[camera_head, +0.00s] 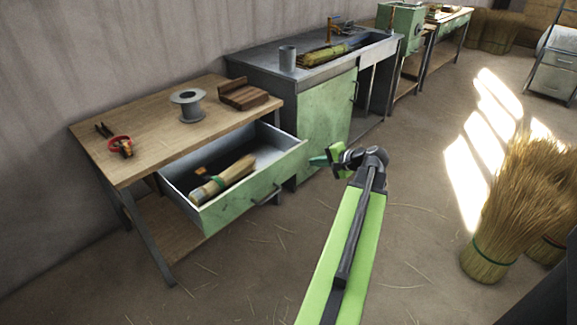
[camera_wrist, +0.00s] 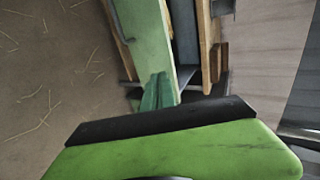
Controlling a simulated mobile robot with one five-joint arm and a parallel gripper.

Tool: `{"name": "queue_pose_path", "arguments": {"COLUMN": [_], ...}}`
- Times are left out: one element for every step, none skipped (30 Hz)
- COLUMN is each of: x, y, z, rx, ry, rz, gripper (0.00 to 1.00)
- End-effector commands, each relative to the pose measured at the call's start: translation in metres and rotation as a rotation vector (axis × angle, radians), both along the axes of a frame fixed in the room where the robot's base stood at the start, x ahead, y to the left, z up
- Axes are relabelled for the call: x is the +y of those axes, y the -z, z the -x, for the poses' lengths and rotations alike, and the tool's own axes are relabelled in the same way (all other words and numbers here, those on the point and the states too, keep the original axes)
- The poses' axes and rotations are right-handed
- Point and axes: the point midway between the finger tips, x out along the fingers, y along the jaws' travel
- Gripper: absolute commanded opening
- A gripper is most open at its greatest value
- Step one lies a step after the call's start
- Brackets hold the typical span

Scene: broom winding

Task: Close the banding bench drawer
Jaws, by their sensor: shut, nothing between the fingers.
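The banding bench (camera_head: 150,125) has a wooden top and stands against the wall at the left. Its green-fronted drawer (camera_head: 236,206) is pulled out, with a dark bar handle (camera_head: 267,196) on the front. A bundle of bristles (camera_head: 225,180) with a green tie and another small item lie inside. In the wrist view the drawer front (camera_wrist: 143,38) shows tilted near the top middle. My gripper (camera_head: 322,161) is shut and empty, in the air to the right of the drawer front. Its green fingers show in the wrist view (camera_wrist: 158,92). I cannot tell whether they touch the drawer.
A straw bundle (camera_head: 520,205) stands at the right. The floor in front is clear apart from loose straw.

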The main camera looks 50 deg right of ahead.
Motion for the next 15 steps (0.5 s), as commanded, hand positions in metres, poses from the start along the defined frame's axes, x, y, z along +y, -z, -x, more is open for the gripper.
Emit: {"name": "queue_pose_path", "arguments": {"x": [0.0,0.0,0.0,0.0,0.0,0.0,-0.001,-0.001,-0.002,-0.002,-0.003,-0.003,-0.004,-0.004,-0.005], "y": [0.0,0.0,0.002,0.004,0.007,0.011,0.014,0.018,0.023,0.027,0.03,0.035,0.038,0.041,0.046], "z": [-0.001,-0.002,-0.004,-0.007,-0.01,-0.015,-0.02,-0.025,-0.032,-0.038,-0.044,-0.052,-0.057,-0.063,-0.071], "rx": [0.0,0.0,0.001,0.001,0.002,0.002,0.002,0.002,0.003,0.003,0.003,0.003,0.003,0.003,0.003], "ry": [0.0,-0.001,-0.002,-0.003,-0.004,-0.004,-0.004,-0.004,-0.006,-0.006,-0.005,-0.005,-0.006,-0.005,-0.005], "rz": [0.0,0.0,0.0,0.001,0.0,0.0,0.0,0.001,0.001,0.001,0.001,0.001,0.001,0.001,0.001], "gripper": [0.0,0.0,0.0,0.0,0.0,0.0,0.0,0.0,0.0,0.0,0.0,0.0,0.0,0.0,0.0]}}
